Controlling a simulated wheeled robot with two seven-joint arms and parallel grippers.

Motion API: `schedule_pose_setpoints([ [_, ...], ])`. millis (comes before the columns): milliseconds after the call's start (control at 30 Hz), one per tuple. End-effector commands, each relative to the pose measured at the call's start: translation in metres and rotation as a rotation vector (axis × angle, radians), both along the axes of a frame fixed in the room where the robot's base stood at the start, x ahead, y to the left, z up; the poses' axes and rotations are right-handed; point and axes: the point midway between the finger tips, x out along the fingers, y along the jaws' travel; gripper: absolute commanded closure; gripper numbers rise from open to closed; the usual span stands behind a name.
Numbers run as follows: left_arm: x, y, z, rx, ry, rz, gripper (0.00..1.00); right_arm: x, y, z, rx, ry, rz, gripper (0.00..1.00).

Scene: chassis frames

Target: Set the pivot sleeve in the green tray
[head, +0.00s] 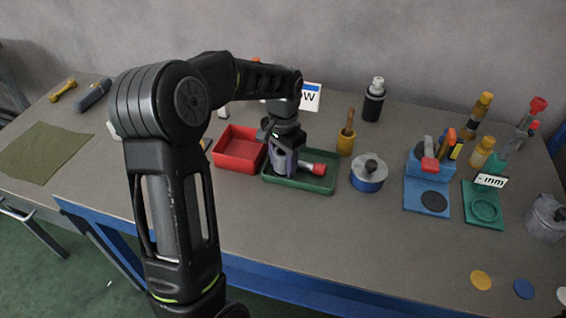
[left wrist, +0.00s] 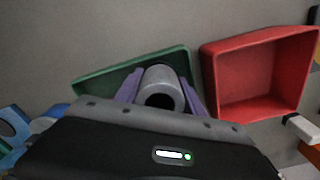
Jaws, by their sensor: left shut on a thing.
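The pivot sleeve, a grey hollow cylinder (left wrist: 161,86), is between the purple fingers of my left gripper (left wrist: 160,92), which is shut on it. In the head view the left gripper (head: 283,163) points down over the left part of the green tray (head: 318,188), and the sleeve shows only partly. I cannot tell whether the sleeve touches the tray floor. The green tray also shows behind the fingers in the left wrist view (left wrist: 100,83). My right gripper is not in view.
A red-ended grey piece (head: 315,169) shows at the tray, right of the gripper. A red tray (head: 238,165) stands close on the left. Bench in front of the trays is clear.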

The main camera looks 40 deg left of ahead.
Motion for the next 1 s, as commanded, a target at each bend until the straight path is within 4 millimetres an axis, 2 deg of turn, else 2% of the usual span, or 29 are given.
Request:
schedule_pose_setpoints([
  [433, 0.0, 0.0, -0.009, 0.0, -0.002, 0.001, 1.0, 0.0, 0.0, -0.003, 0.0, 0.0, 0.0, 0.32],
  [467, 0.0, 0.0, -0.008, 0.0, -0.001, 0.001, 0.52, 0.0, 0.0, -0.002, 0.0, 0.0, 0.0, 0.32],
  [533, 0.0, 0.0, -0.008, 0.0, -0.001, 0.001, 0.46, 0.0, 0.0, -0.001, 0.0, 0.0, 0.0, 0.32],
  [833, 0.0, 0.0, -0.006, 0.0, -0.001, 0.001, 0.45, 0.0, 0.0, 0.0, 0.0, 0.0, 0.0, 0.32],
  [1000, 0.001, 0.0, 0.005, 0.0, -0.004, 0.001, 0.45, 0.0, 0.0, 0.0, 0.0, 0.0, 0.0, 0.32],
])
